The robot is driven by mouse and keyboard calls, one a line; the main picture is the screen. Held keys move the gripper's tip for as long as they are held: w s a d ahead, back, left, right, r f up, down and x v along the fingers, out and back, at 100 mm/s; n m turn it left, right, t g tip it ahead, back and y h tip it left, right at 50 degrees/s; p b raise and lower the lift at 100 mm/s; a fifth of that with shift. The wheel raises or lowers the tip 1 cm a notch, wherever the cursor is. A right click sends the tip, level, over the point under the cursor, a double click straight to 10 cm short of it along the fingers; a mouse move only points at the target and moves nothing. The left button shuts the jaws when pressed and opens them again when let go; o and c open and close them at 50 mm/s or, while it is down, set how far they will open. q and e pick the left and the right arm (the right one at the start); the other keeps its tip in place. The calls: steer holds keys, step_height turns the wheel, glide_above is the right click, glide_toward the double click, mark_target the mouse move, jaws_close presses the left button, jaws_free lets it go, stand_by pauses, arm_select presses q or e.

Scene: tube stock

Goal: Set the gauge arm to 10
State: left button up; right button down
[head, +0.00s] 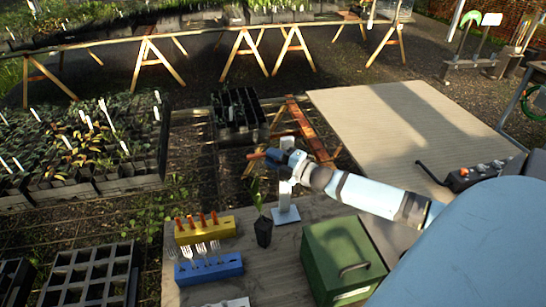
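A white upright stand on a flat white base (286,214), which looks like the gauge, stands on the wooden bench to the right of a small potted seedling (262,226). My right gripper (274,156) is at the upper part of the stand and covers much of it. A small orange-red tip sticks out to the left of the gripper; I cannot tell whether it belongs to the gauge arm. The gauge's scale and numbers cannot be read. The finger gap is too small to make out. My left gripper is not in view.
A yellow block (205,231) with orange-handled tools and a blue block (208,270) with forks stand left on the bench. A green box (341,262) stands close to the right.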

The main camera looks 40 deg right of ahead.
step_height(320, 180, down, 10)
steer(key=b, duration=0.5)
steer(key=shift+b, duration=0.35)
steer(key=c, duration=1)
jaws_free()
steer(key=shift+b+v, duration=0.4)
steer(key=shift+v, duration=3.35)
